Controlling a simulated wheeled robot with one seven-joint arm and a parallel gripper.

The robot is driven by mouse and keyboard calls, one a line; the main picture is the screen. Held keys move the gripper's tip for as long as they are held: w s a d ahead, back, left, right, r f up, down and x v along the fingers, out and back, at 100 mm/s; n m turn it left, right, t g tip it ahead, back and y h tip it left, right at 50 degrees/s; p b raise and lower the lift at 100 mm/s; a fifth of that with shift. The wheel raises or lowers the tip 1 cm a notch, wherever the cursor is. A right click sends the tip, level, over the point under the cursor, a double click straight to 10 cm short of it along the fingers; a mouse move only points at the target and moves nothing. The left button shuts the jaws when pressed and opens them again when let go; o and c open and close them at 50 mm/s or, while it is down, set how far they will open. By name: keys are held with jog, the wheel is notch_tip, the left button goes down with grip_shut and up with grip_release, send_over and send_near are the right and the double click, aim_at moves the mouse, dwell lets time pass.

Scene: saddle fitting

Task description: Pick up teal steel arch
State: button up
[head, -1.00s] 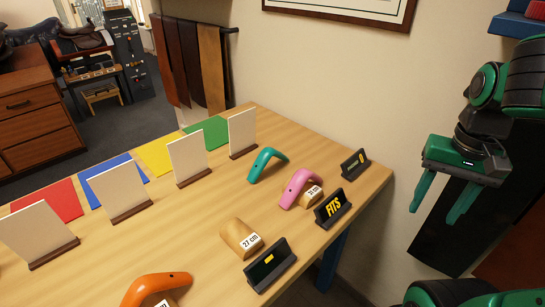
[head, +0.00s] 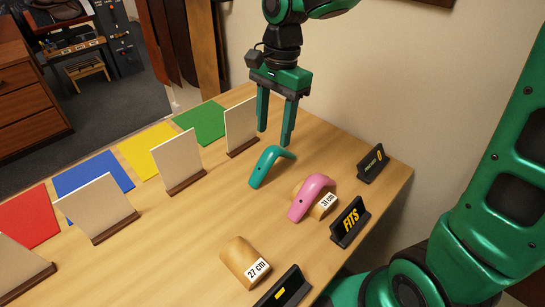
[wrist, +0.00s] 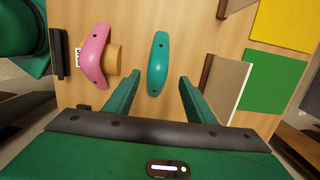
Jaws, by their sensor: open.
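The teal steel arch (head: 270,164) stands on the wooden table, left of the pink arch in the head view. In the wrist view the teal arch (wrist: 158,62) lies ahead of my fingers, roughly between their lines. My gripper (head: 275,138) is open and empty, pointing down above the table just behind the teal arch. In the wrist view my gripper's fingers (wrist: 158,85) are spread wider than the arch's width. No contact with the arch shows.
The pink arch (head: 309,196) rests over a wooden block labelled 31 cm, by a black FITS sign (head: 350,221). A 27 cm block (head: 243,260) stands nearer. A white upright panel (head: 241,125) stands close left of my gripper, before the green mat (head: 202,123).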

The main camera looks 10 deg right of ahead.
aim_at(274, 151)
jog(key=shift+s+a+f, duration=0.1)
jog(key=shift+s+f, duration=0.05)
jog(key=shift+f, duration=2)
jog(key=shift+s+f, duration=0.1)
jog(key=shift+f, duration=2)
grip_shut()
